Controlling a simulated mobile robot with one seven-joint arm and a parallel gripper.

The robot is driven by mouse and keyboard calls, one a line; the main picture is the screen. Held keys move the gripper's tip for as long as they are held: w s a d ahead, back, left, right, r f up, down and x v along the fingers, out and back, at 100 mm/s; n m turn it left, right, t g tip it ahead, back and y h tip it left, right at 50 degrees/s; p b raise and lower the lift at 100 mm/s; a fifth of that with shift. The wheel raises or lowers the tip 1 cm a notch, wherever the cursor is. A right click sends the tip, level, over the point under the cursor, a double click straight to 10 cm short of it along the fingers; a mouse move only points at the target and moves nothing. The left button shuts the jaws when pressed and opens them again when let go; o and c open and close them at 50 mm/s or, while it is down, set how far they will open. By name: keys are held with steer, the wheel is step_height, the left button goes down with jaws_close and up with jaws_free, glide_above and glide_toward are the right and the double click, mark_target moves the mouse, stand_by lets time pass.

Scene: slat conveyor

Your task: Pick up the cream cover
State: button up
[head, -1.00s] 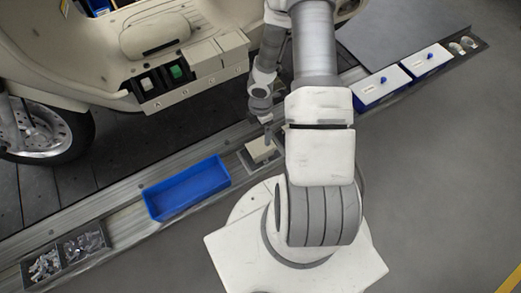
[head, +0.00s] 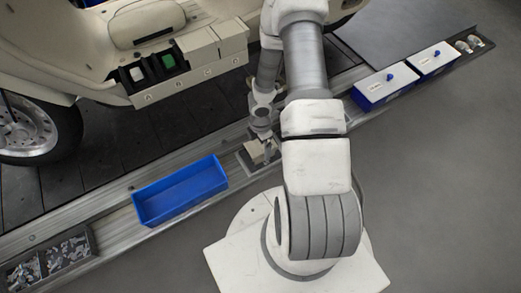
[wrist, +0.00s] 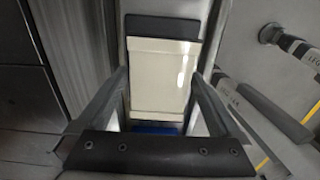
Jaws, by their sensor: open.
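The cream cover (head: 254,152) is a small pale block lying in a dark shallow tray on the rail beside the scooter. In the wrist view the cream cover (wrist: 158,75) is a smooth upright rectangle in the middle of the picture. My gripper (head: 264,138) is over the tray, and my wrist partly hides the cover in the head view. In the wrist view my gripper (wrist: 160,92) is open, with one finger on each side of the cover's lower part. I cannot tell whether either finger touches it.
An empty blue bin (head: 180,192) sits left of the cover on the rail. Trays of small parts (head: 68,250) lie further left. The cream scooter (head: 140,45) is behind, with covered and open compartments (head: 150,68).

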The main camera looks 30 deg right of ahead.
steer(key=shift+f, duration=0.65)
steer(key=c, duration=1.2)
steer(key=shift+r, duration=0.15)
